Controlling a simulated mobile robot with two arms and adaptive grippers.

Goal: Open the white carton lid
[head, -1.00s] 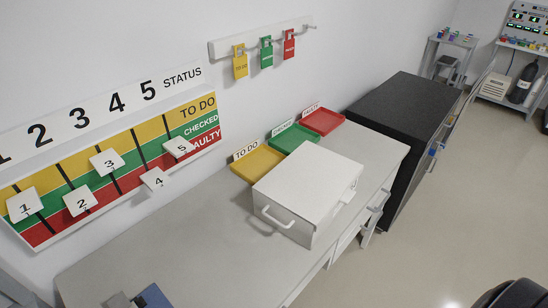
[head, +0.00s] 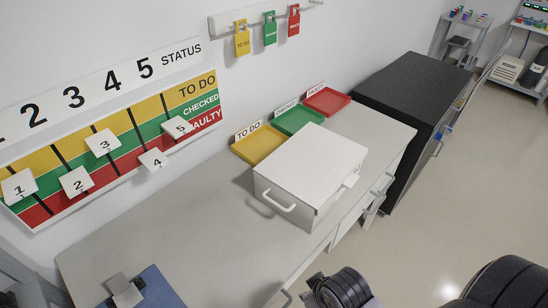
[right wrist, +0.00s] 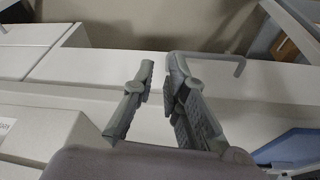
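The white carton (head: 305,175) sits on the grey counter in the head view. Its flat white lid (head: 312,160) is shut. A white handle (head: 275,200) sticks out from its near-left side, and a small tab (head: 350,180) shows on its right side. My right gripper (right wrist: 161,75) shows in the right wrist view with its fingers apart and nothing between them. A grey bar handle (right wrist: 240,65) lies beyond the fingertips, and I cannot tell whether they touch it. In the head view, only dark parts of my right arm show at the bottom. My left gripper is not identifiable.
Yellow (head: 259,145), green (head: 298,121) and red (head: 327,102) trays stand behind the carton along the wall. A blue object with a grey top part (head: 150,288) is at the lower left. The counter (head: 190,230) left of the carton is clear. A black cabinet (head: 415,80) stands beyond.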

